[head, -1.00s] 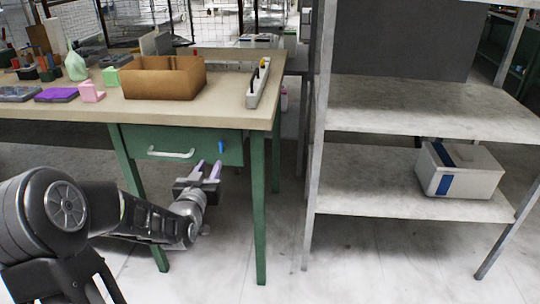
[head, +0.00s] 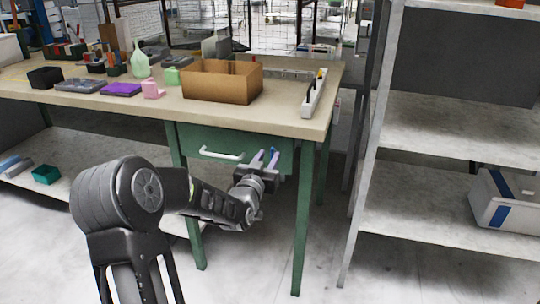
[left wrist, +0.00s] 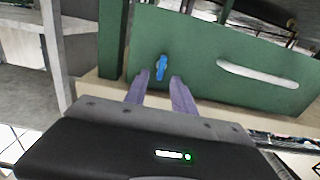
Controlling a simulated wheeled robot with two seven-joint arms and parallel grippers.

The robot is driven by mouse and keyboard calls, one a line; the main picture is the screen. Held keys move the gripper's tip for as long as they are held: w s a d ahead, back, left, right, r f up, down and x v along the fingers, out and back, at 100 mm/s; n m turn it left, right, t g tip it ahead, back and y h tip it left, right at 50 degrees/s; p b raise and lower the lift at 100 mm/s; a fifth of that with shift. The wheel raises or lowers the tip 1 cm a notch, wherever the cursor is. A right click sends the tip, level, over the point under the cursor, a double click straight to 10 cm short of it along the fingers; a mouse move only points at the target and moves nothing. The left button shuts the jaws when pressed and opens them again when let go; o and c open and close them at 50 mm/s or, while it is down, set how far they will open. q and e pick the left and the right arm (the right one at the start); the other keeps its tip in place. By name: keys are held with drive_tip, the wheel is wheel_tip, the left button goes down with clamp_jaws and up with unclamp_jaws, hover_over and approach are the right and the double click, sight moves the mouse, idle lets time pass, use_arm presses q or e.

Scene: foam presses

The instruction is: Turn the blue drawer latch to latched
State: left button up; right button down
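The blue drawer latch (left wrist: 161,67) is a small blue tab on the front of the green drawer (left wrist: 200,44), beside the white handle (left wrist: 258,74) in the left wrist view. My right gripper is not in view.
The workbench (head: 150,103) above the drawer carries a cardboard box (head: 220,85), a white power strip (head: 315,94) and several small items. A green table leg (head: 303,220) stands right of my gripper. A metal shelf (head: 440,130) stands further right, with bare floor in front.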

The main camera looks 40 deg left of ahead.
sight(273, 153)
use_arm(q)
drive_tip(key=shift+x, duration=1.1)
drive_tip(key=shift+c, duration=0.3)
clamp_jaws()
